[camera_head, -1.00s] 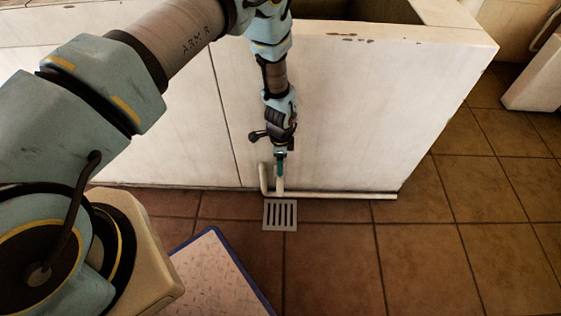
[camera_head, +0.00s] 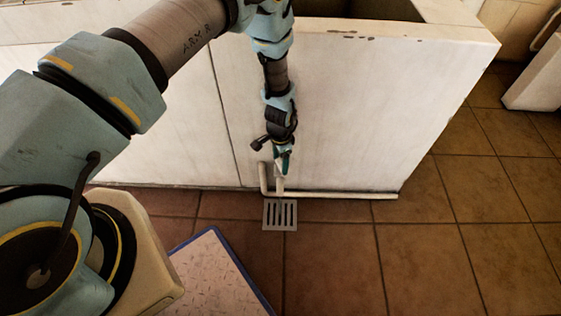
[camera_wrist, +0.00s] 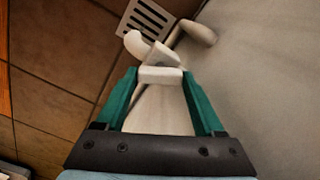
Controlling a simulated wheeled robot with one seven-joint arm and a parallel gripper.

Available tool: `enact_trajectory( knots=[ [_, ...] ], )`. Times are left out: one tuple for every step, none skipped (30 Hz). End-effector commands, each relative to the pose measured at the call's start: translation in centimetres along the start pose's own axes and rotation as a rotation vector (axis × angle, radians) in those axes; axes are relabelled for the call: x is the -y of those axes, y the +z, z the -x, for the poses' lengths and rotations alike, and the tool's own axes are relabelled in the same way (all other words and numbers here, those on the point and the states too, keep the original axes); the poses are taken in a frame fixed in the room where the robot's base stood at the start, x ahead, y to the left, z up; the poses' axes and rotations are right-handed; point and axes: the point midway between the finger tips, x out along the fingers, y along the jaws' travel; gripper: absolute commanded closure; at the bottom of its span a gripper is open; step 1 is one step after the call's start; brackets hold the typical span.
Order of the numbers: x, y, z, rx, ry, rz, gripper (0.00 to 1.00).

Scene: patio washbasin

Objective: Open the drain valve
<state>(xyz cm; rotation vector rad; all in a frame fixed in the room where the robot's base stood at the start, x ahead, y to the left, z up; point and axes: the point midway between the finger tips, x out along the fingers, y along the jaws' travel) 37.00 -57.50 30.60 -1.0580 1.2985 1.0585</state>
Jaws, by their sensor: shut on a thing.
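My gripper (camera_head: 283,162) points down close to the front of the white basin wall, low near the floor. In the wrist view its two green fingers (camera_wrist: 160,88) are shut on a white piece of the drain valve (camera_wrist: 160,75), which looks like its handle. White pipework with a curved end (camera_wrist: 136,43) and a rounded stub (camera_wrist: 203,33) shows just beyond the fingers. In the head view the gripper largely hides the valve. The bent drain pipe (camera_head: 264,180) stands beside the gripper.
A slotted floor grate (camera_head: 280,214) lies below the pipe; it also shows in the wrist view (camera_wrist: 147,19). A pale pipe (camera_head: 340,195) runs along the base of the basin wall (camera_head: 350,120). Brown tiled floor (camera_head: 450,220) is clear to the right.

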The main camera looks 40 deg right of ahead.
Motion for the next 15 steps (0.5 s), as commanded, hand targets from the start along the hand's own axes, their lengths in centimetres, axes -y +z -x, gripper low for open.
enact_trajectory(
  knots=[
    [0.06,-0.01,0.0,0.0,-0.001,0.044,0.86],
    [0.05,-0.01,0.0,0.0,-0.001,0.073,0.86],
    [0.05,-0.01,0.0,0.0,-0.001,0.112,0.86],
    [0.04,-0.01,0.0,0.0,-0.001,0.139,0.86],
    [0.03,-0.01,0.0,0.0,-0.001,0.167,0.86],
    [0.03,-0.01,0.0,0.0,-0.001,0.206,0.86],
    [0.01,-0.01,0.0,0.0,-0.001,0.235,0.86],
    [0.01,-0.01,0.0,0.0,-0.001,0.262,0.86],
    [0.0,-0.02,0.0,0.0,-0.001,0.301,0.86],
    [-0.01,-0.02,0.0,0.0,0.0,0.33,0.86],
    [-0.01,-0.02,0.01,0.0,0.0,0.358,0.86],
    [-0.01,-0.02,0.01,0.0,0.0,0.396,0.86],
    [-0.01,-0.03,0.01,0.0,0.0,0.425,0.86],
    [-0.01,-0.02,0.02,0.0,0.0,0.454,0.86],
    [0.0,-0.02,0.02,0.0,0.0,0.491,0.86]
  ],
)
